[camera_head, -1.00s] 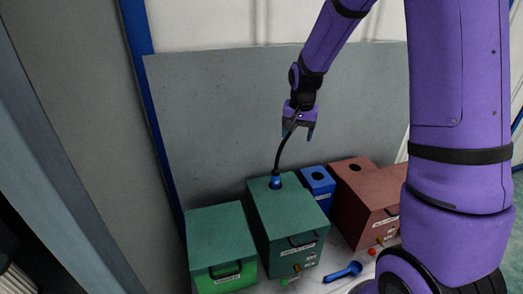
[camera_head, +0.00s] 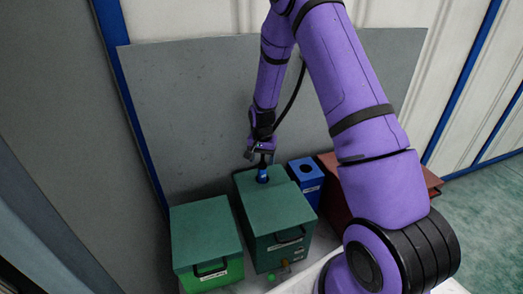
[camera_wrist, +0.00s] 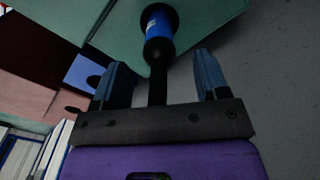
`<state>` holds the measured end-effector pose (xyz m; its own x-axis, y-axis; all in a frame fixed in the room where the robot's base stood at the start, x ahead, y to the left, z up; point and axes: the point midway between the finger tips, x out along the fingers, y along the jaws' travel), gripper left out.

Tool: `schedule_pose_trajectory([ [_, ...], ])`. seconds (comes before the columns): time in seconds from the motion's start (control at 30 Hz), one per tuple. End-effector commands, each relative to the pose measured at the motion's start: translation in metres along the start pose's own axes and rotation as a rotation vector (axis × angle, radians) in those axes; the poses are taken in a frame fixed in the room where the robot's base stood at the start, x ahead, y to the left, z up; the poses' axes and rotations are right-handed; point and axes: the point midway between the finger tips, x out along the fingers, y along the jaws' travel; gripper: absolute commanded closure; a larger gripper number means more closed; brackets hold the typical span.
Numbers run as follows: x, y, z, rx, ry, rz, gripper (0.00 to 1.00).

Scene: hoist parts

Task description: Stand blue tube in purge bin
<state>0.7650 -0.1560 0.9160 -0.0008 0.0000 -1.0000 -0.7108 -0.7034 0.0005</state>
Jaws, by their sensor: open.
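A blue tube (camera_head: 262,175) with a black collar and stem stands in the hole in the top of the dark green box (camera_head: 275,212). It also shows in the wrist view (camera_wrist: 157,22). My gripper (camera_head: 258,155) is open just above it, pointing down. In the wrist view the black stem lies between the open fingers of my gripper (camera_wrist: 161,65), with a gap on both sides. A small blue bin (camera_head: 306,186) with a round hole in its top stands right of the dark green box. I cannot read which container is the purge bin.
A lighter green box (camera_head: 205,240) stands at the left. A maroon box (camera_head: 330,205) at the right is largely hidden by my arm. A grey panel (camera_head: 190,110) rises behind. A black hose (camera_head: 290,103) curves beside my arm.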

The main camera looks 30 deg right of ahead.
Motion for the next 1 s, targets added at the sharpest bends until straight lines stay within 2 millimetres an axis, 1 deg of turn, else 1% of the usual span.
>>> schedule_pose_trajectory([
  [0.03, 0.010, 0.001, 0.001, 0.000, -0.002, 0.001, 0.32],
  [0.1, 0.022, 0.001, 0.001, 0.000, -0.003, 0.002, 0.32],
  [0.2, 0.036, 0.001, 0.001, 0.000, -0.002, 0.001, 0.32],
  [0.33, 0.049, 0.000, 0.000, 0.000, 0.000, 0.000, 0.32],
  [0.5, 0.057, 0.000, 0.000, -0.001, 0.000, 0.000, 0.32],
  [0.8, 0.059, 0.000, 0.000, -0.001, 0.001, -0.001, 0.32],
  [0.87, 0.058, 0.000, 0.000, -0.001, 0.001, -0.001, 0.46],
  [0.9, 0.058, 0.000, 0.000, -0.001, 0.001, -0.001, 0.55],
  [0.97, 0.058, 0.000, 0.000, -0.001, 0.001, -0.001, 0.69],
  [1.0, 0.058, 0.000, 0.000, -0.001, 0.001, -0.001, 0.78],
])
